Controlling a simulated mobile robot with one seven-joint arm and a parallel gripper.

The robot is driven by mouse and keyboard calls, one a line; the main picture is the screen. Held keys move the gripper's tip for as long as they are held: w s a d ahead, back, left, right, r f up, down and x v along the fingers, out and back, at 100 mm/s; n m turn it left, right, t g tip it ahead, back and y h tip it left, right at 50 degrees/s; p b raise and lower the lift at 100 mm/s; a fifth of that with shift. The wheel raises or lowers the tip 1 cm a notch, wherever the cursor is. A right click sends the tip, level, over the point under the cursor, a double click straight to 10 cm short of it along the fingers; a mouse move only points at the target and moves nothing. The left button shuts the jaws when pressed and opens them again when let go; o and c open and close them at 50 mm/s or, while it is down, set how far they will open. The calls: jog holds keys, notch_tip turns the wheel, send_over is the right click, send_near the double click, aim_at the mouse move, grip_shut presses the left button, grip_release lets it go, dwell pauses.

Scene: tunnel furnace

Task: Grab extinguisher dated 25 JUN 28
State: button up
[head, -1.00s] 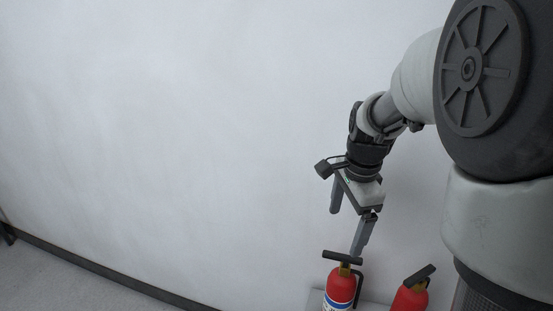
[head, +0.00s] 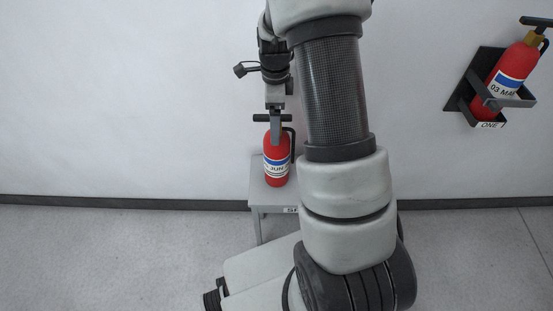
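A red fire extinguisher (head: 277,170) with a white and blue label stands upright on a small grey table. "JUN" is readable on its label; the rest of the date is hidden or too small to read. My gripper (head: 276,132) points down at the top of this extinguisher, with a finger overlapping its black handle and neck. I see the fingers edge-on, so I cannot tell whether they are apart or touching the extinguisher. A second red extinguisher (head: 508,80), labelled "03 MA…", sits tilted in a black wall bracket at the right.
The grey table (head: 259,191) stands against the white wall; my arm hides its right part. The wall bracket (head: 462,103) carries a sign reading "ONE". Floor on the left and right is clear.

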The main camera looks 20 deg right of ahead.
aim_at(273, 152)
jog(key=shift+d+f+b, duration=0.15)
jog(key=shift+f+b, duration=0.6)
jog(key=shift+f, duration=2.4)
jog(key=shift+c, duration=0.3)
jog(key=shift+r, duration=0.1)
jog(key=c, duration=2.1)
jog(key=shift+w+r, duration=0.1)
jog(key=shift+r, duration=0.1)
